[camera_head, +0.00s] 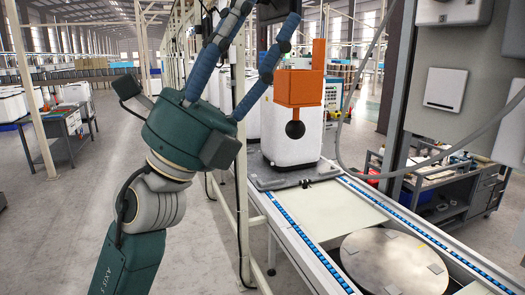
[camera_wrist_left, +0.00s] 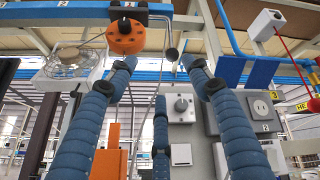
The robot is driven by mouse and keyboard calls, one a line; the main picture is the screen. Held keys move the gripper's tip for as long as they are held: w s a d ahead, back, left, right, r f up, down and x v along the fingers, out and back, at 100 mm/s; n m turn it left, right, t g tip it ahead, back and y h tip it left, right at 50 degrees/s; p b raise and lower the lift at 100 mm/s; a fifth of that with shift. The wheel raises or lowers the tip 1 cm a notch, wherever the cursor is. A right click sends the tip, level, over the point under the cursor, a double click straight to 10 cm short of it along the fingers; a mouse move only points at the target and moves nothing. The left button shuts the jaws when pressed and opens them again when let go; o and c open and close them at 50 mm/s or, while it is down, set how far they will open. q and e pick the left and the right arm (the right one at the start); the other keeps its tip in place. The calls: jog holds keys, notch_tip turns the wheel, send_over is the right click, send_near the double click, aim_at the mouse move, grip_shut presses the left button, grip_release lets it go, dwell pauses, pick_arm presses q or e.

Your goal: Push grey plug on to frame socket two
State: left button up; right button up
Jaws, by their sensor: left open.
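My left gripper (camera_head: 265,18) reaches up from the left in the head view, its blue segmented fingers spread. In the left wrist view the gripper (camera_wrist_left: 159,68) is open, with nothing seen between its fingers. A socket plate (camera_wrist_left: 262,105) with a small "2" label below it is right of the fingers, partly beside the right finger and apart from it. A pale grey block (camera_wrist_left: 265,24) with a red cord is at upper right; I cannot tell whether it is the grey plug. No plug is clearly seen in the head view. My right gripper is not in view.
An orange unit (camera_wrist_left: 125,36) hangs above the left finger. A grey box with a knob (camera_wrist_left: 181,107) stands behind the fingers. In the head view, a white and orange machine (camera_head: 291,135) stands on a conveyor (camera_head: 340,215). A grey panel (camera_head: 445,60) is at right.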

pick_arm(q)
jog(key=s+d+r+m+y, duration=0.1)
jog(key=s+d+m+y, duration=0.4)
jog(key=m, duration=0.6)
jog(key=s+d+r+m+g+y, duration=0.1)
jog(key=s+d+r+m+y, duration=0.1)
jog(key=s+d+m+y, duration=0.4)
jog(key=s+d+m, duration=0.4)
jog(key=s+m, duration=0.1)
jog(key=shift+s+r+m+y, duration=0.2)
jog(key=shift+r+m+y, duration=0.05)
jog(key=shift+m+y, duration=0.05)
jog(key=shift+d, duration=0.1)
jog(key=shift+d, duration=0.1)
